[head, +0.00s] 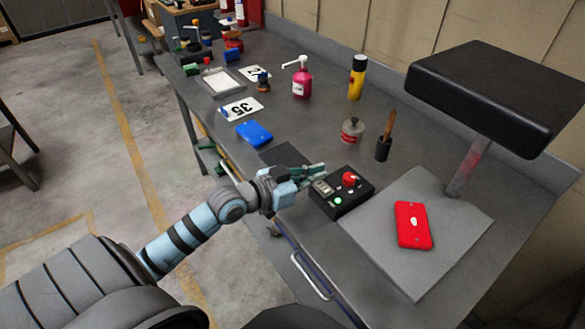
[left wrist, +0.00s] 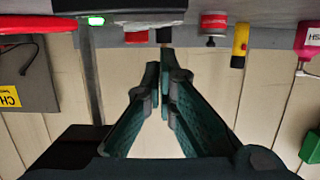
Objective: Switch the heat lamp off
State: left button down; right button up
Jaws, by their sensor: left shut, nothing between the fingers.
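The heat lamp has a black rectangular head (head: 495,95) on a post (head: 466,168) over a grey mat (head: 375,240). A black control box (head: 352,200) stands at the mat's left edge. It has a red knob (head: 349,179), a lit green button (head: 338,201) and a small grey switch plate (head: 322,187). My left gripper (head: 314,171) is shut and empty, just above and behind the box's left side. In the upside-down left wrist view, its fingertips (left wrist: 163,62) are near the box (left wrist: 120,8); contact cannot be told. My right gripper is out of view.
A red case (head: 412,224) lies on the mat. Behind the box are a lidded can (head: 352,131) and a wooden-handled tool (head: 386,140). A yellow bottle (head: 356,80), a pink pump bottle (head: 302,80) and a blue case (head: 254,133) stand or lie further back.

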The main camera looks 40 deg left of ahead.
aim_at(313, 190)
pick_arm(q)
notch_tip(313, 190, up, 3)
jog(key=shift+a+r+p, duration=0.15)
jog(key=shift+r+p, duration=0.05)
jog(key=shift+p, duration=0.75)
jog(key=f+p+v, duration=0.1)
jog(key=p+v, duration=0.5)
jog(key=v, duration=0.3)
jog(key=shift+s+a+p, duration=0.25)
jog(key=shift+s+p, duration=0.05)
jog(key=shift+s, duration=0.05)
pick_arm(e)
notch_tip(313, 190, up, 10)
